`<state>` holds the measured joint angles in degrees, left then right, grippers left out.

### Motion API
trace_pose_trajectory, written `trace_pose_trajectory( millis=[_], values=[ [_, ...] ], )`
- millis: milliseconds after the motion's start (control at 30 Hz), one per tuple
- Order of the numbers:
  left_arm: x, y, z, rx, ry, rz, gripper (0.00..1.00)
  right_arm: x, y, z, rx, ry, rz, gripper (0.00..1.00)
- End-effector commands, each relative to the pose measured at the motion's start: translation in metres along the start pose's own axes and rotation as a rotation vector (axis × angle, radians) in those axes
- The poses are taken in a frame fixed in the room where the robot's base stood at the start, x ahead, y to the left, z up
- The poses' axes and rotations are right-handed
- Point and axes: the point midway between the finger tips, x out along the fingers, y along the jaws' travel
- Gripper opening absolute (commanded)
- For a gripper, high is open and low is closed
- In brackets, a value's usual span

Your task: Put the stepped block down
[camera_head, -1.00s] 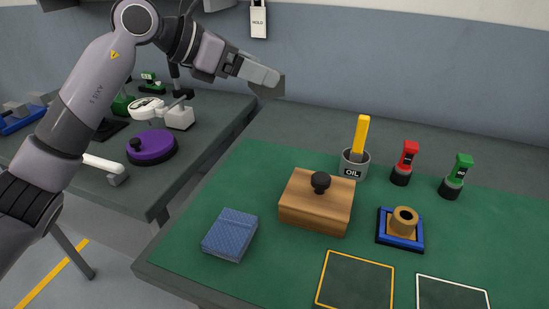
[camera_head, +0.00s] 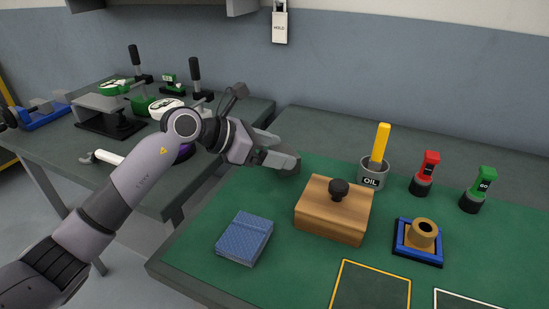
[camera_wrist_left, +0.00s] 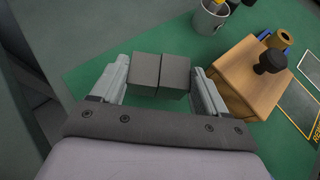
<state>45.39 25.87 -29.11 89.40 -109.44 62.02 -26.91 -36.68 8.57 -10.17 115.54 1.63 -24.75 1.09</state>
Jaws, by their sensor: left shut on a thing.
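My left gripper (camera_head: 277,153) is at the back left of the green mat, left of and behind the wooden block with a black knob. It is shut on the stepped block (camera_head: 284,162), a dark grey piece mostly hidden by the fingers in the head view. In the left wrist view the grey stepped block (camera_wrist_left: 160,73) shows between the two fingers (camera_wrist_left: 160,85), with a step line across its middle. The green mat lies under it; I cannot tell whether the block touches it. My right gripper is not in view.
The wooden block (camera_head: 333,216) and the OIL cup (camera_head: 372,174) stand right of the gripper. A blue card stack (camera_head: 244,238) lies in front. A blue tray (camera_head: 418,257) holds a brass bushing (camera_head: 424,232). Yellow (camera_head: 371,264) and white outlines mark bare mat at the front.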

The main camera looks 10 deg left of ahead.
Motion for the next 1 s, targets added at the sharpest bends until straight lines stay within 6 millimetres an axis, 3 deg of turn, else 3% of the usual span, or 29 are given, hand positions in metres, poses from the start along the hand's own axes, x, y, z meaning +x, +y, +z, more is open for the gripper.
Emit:
trace_pose_trajectory(
  millis=[167,500,533,600,1000],
  values=[
    [0.009,0.001,-0.015,0.001,-0.01,0.002,0.02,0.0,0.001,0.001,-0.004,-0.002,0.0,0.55],
    [0.01,0.001,-0.017,0.003,-0.01,0.003,0.02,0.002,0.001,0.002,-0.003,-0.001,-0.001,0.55],
    [0.011,0.0,-0.021,0.0,0.0,0.0,0.81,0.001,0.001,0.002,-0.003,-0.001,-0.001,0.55],
    [0.011,0.0,-0.021,0.0,0.0,0.0,1.0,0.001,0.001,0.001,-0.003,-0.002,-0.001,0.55],
    [0.003,0.001,-0.019,0.001,0.0,0.002,1.0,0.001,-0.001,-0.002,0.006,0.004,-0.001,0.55]
  ],
)
